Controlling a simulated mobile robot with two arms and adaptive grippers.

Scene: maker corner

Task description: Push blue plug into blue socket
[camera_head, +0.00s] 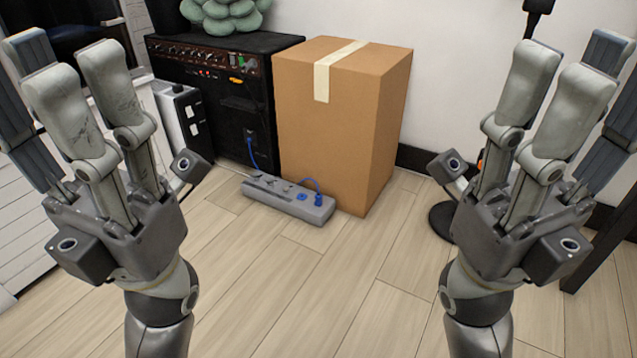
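A grey power strip (262,197) lies on the floor in front of the amplifier and the cardboard box. A blue socket (302,197) shows on its top, toward the right end. A small blue plug (318,200) stands at the strip's right end, with a blue cable arching from it to the left. I cannot tell how far the plug is seated. My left gripper (68,75) is raised at the left, fingers spread, empty. My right gripper (575,78) is raised at the right, fingers spread, empty. Both are well apart from the strip.
A tall cardboard box (340,120) stands right behind the strip. A black amplifier (235,100) stands to its left, with a blue cable (251,152) hanging down its front. A round black base (441,220) is at the right. The wooden floor (320,290) in front is clear.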

